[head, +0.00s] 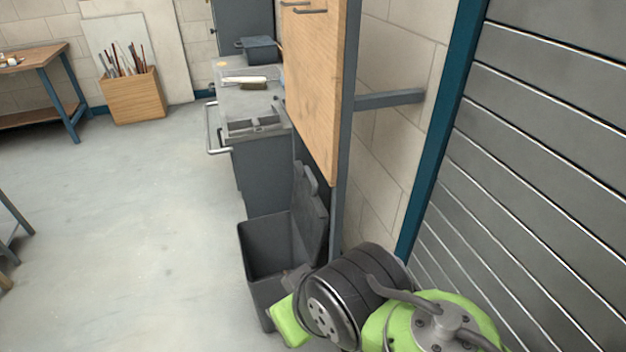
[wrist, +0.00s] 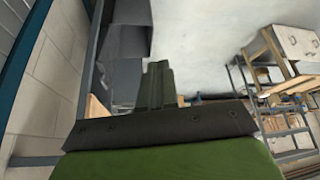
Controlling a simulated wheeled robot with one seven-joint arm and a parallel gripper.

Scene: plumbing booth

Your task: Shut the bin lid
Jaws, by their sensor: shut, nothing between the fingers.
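The dark grey bin (head: 258,292) stands on the floor beside the wooden panel, its mouth open upward. Its lid (head: 312,212) stands raised, nearly upright, at the bin's right side. My gripper (head: 294,274) is at the bin's near right corner, below the raised lid; whether it touches the rim cannot be told. My arm hides part of that corner. In the wrist view the fingers of my gripper (wrist: 157,84) are together, with nothing between them. Dark grey surfaces beyond them look like the bin and lid, but I cannot tell which is which.
A wooden panel (head: 314,85) on a grey post rises right behind the lid. A grey tool cabinet (head: 262,170) stands beyond the bin. A slatted shutter (head: 545,150) closes the right side. The floor (head: 120,240) to the left is clear.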

